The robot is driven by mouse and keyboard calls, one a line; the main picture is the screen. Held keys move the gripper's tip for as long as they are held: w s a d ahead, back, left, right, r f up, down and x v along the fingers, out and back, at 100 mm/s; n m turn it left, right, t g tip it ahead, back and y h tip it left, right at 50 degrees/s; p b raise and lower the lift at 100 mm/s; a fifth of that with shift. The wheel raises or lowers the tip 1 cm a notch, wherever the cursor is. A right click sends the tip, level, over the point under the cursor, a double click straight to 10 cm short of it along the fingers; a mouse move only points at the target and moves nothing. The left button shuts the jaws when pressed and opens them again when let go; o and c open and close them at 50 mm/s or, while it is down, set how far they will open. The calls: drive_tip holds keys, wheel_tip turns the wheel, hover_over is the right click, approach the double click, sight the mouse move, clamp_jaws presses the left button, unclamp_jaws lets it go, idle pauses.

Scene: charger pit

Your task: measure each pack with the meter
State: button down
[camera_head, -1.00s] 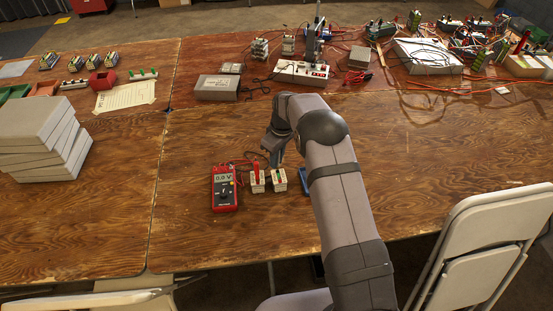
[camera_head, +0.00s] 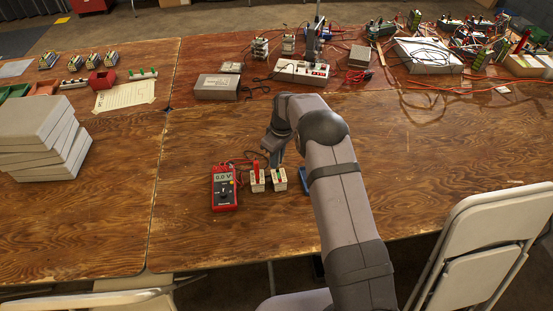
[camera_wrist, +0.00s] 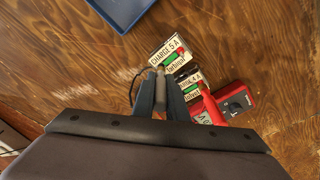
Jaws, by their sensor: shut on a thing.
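The red meter (camera_head: 224,190) lies on the near table, and its display reads 0.0 V. Two pale packs stand to its right, the left pack (camera_head: 257,184) and the right pack (camera_head: 279,182). In the wrist view, the right pack (camera_wrist: 168,51) bears a charge label and the left pack (camera_wrist: 189,83) is beside it. A red probe (camera_wrist: 210,106) stands upright at the left pack. My gripper (camera_head: 275,162) is just behind and above the right pack. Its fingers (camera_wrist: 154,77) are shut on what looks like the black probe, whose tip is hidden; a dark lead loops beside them.
A blue tray (camera_wrist: 122,8) lies right of the packs in the head view, partly behind my arm. Grey stacked boxes (camera_head: 42,139) stand at left. The wood left of the meter is clear.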

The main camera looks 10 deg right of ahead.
drive_tip(key=c, duration=1.4)
unclamp_jaws()
drive_tip(key=shift+o, duration=0.2)
drive_tip(key=shift+r, duration=0.1)
drive_tip(key=shift+r+p, duration=2.35)
drive_tip(key=shift+r, duration=1.3)
